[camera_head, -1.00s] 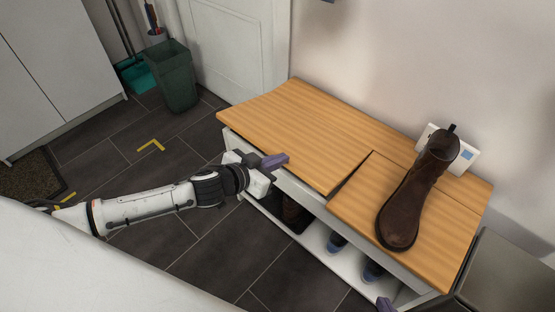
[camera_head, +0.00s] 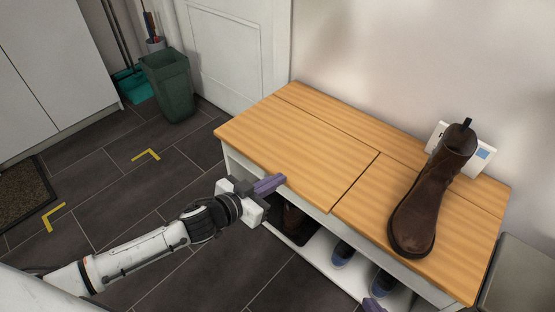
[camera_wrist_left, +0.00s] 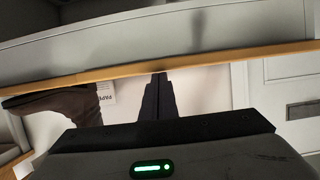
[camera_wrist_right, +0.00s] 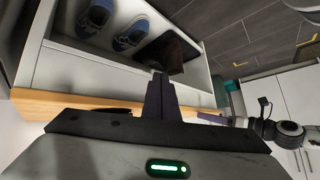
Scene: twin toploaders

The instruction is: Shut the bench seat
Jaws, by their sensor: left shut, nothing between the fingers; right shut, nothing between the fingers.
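The bench (camera_head: 345,275) has a wooden top with a left seat panel (camera_head: 290,140) and a right panel (camera_head: 365,200). The left panel looks flat and level with the wood around it, with thin seams. My left gripper (camera_head: 270,184) is shut and empty at the panel's front edge; I cannot tell whether it touches. In the left wrist view its fingers (camera_wrist_left: 158,95) show beside the wooden edge (camera_wrist_left: 130,71). My right gripper (camera_head: 372,305) is shut, mostly cut off by the bottom edge; in the right wrist view its fingers (camera_wrist_right: 160,95) are near the bench front.
A brown boot (camera_head: 425,205) stands on the right panel. Blue shoes (camera_head: 343,252) and dark footwear (camera_head: 296,222) sit on the shelf below. A green bin (camera_head: 168,85) stands on the floor at the back left.

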